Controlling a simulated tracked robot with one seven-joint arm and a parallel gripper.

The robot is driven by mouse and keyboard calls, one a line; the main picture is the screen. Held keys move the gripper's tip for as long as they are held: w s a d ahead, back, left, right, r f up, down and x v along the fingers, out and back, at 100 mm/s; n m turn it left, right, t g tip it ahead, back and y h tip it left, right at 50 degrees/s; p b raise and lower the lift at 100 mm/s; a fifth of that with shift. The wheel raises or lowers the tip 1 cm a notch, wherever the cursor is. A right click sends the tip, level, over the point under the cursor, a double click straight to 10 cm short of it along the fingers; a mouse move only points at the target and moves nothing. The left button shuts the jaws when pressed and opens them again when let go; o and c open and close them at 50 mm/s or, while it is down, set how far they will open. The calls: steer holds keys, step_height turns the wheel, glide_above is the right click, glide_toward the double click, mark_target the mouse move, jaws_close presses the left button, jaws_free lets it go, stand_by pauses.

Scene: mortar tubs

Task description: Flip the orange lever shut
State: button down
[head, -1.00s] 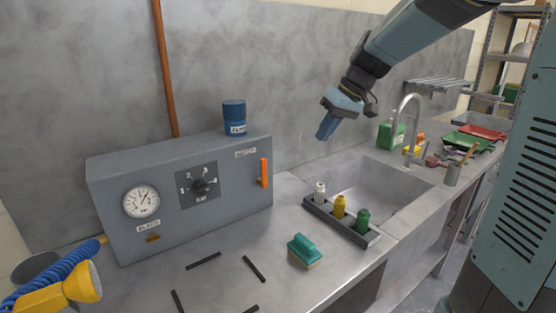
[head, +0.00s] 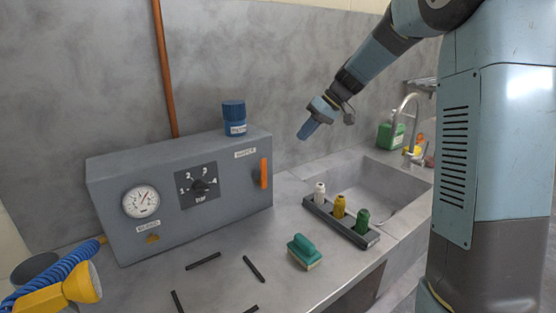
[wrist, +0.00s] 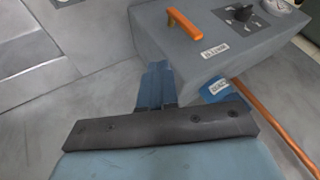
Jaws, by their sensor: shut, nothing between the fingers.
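The orange lever (head: 264,173) stands upright on the right part of the front face of the grey control box (head: 120,175). In the wrist view the lever (wrist: 184,22) shows beyond my fingertips, sticking out from the box face. My gripper (head: 304,135) is shut and empty. It hangs in the air to the right of the box, a little above the lever's height in the head view, and touches nothing. In the wrist view its blue fingers (wrist: 156,72) are together, apart from the lever.
A blue labelled pot (head: 234,117) sits on top of the box. A gauge (head: 141,201) and a dial (head: 198,186) are on its face. A bottle rack (head: 318,215), a green brush (head: 303,251) and a sink (head: 395,180) lie to the right. An orange pipe (head: 165,70) runs up the wall.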

steer(key=shift+f, duration=0.1)
glide_toward(261, 172)
steer(key=shift+w+a+f, duration=0.95)
steer(key=shift+w+f, duration=0.4)
steer(key=shift+f, duration=1)
steer(key=shift+d, duration=0.2)
